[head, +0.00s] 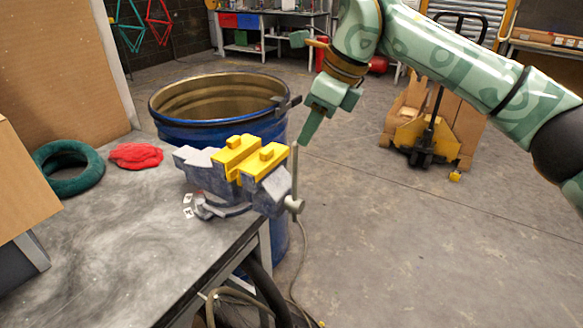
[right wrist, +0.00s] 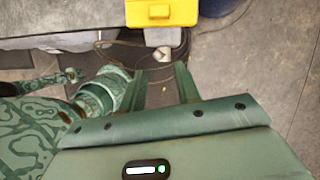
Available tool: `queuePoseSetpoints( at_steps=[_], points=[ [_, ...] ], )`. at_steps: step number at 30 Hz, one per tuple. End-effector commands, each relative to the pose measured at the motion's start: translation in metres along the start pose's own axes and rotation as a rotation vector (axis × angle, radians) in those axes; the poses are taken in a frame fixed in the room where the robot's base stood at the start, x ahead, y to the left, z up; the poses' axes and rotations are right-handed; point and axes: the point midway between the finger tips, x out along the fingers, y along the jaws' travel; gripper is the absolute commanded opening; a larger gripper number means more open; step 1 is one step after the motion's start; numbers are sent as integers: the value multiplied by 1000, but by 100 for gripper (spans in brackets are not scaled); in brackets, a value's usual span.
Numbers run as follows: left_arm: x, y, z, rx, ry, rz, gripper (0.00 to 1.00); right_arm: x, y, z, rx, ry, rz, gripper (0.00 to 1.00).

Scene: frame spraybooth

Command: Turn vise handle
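The vise (head: 225,172) is grey with yellow jaw pieces (head: 238,152) and sits at the right corner of the workbench. Its handle (head: 295,170) is a thin grey bar standing about upright at the vise's right end, by a round screw end (head: 294,204). My right gripper (head: 309,135) hangs just above and right of the handle's top, apparently apart from it. In the right wrist view its two fingers (right wrist: 160,75) are spread with nothing between them. The yellow jaw (right wrist: 160,12) and pale screw end (right wrist: 162,53) lie beyond the fingertips. My left gripper does not show.
A blue drum (head: 215,125) stands right behind the vise. A red cloth (head: 136,156) and a green ring (head: 68,168) lie on the workbench (head: 120,250). Hoses (head: 265,290) hang below its edge. Floor to the right is clear up to a yellow pallet jack (head: 425,135).

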Motion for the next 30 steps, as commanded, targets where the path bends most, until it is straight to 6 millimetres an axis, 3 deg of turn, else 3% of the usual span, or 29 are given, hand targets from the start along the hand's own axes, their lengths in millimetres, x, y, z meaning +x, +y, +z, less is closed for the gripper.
queuePoseSetpoints(
  at_steps=[1, 3, 10, 15, 24, 25, 28, 30],
  points=[
    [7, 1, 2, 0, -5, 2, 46, 20, 0, -2, 0, 2, 7, 33],
    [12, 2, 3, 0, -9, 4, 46, 38, 0, -2, 0, 1, 7, 33],
    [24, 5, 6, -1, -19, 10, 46, 82, 0, -1, 1, -1, 5, 33],
    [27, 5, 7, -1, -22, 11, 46, 95, 0, 0, 2, -3, 3, 33],
    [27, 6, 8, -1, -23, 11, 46, 97, 0, 1, 2, -3, 1, 33],
    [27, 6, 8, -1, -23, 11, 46, 97, 0, 1, 2, -3, 1, 30],
    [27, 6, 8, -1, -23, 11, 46, 97, 0, 1, 2, -3, 1, 2],
    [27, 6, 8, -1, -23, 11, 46, 97, 0, 1, 2, -3, 1, 0]
  ],
)
